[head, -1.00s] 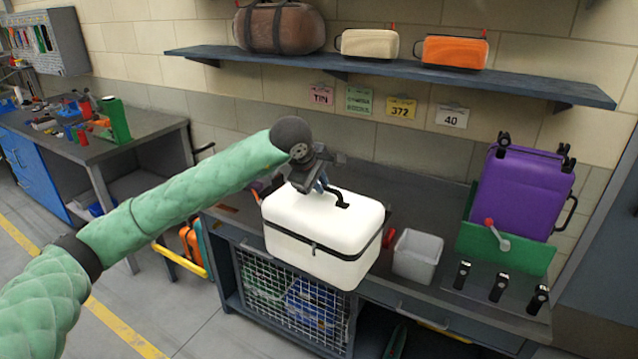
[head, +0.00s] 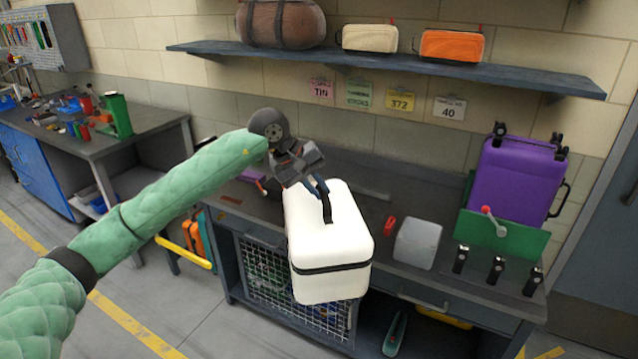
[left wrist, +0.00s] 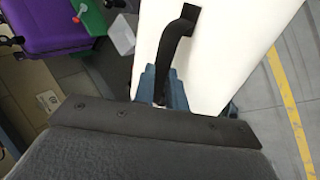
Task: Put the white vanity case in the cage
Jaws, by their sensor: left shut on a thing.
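The white vanity case (head: 329,243) has a dark band around it and a black top handle (head: 325,208). My left gripper (head: 318,187) is shut on that handle and holds the case in front of the bench's front edge, above the cage. In the left wrist view the case (left wrist: 220,45) hangs beyond the fingers (left wrist: 163,88), with the handle (left wrist: 175,48) running between them. The wire-mesh cage (head: 262,282) is under the bench, its right part hidden behind the case. My right gripper does not show.
A grey-white bin (head: 417,243) and a small red item stand on the bench (head: 375,210) right of the case. A purple suitcase (head: 513,185) stands at the right. A shelf (head: 400,68) with bags hangs above. Floor in front is open.

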